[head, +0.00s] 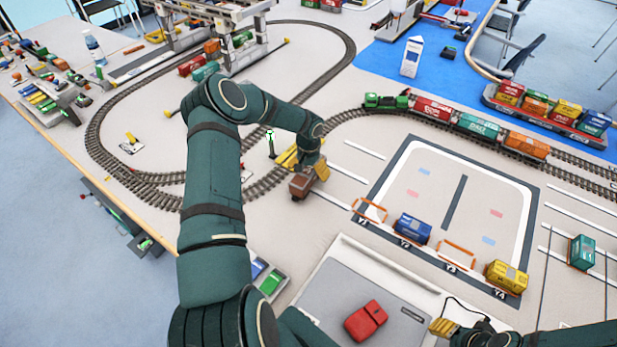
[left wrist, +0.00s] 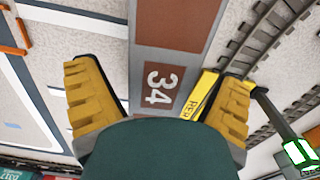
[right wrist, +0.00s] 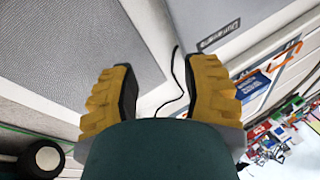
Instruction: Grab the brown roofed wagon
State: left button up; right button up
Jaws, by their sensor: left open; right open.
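The brown wagon (head: 302,186) stands on the table just right of the track loop, directly below my left gripper (head: 307,168). In the left wrist view its long grey and brown roof (left wrist: 170,30), marked 34, runs between the two yellow fingers. The left gripper (left wrist: 160,85) is open with a finger on each side of the roof, and gaps show at both sides. I cannot tell how far down the fingers reach. My right gripper (head: 444,327) is open and empty near the front edge, beside the grey panel; it also shows in the right wrist view (right wrist: 158,90).
A green locomotive (head: 385,101) with several wagons stands on the track to the right. A blue wagon (head: 412,228) and a yellow wagon (head: 506,277) stand at marked slots. A green signal (head: 271,143) stands close to my left gripper.

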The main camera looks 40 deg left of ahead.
pick_arm(q)
jog(key=c, duration=1.4)
jog(key=shift+c, duration=0.2)
jog(key=shift+r, duration=0.1)
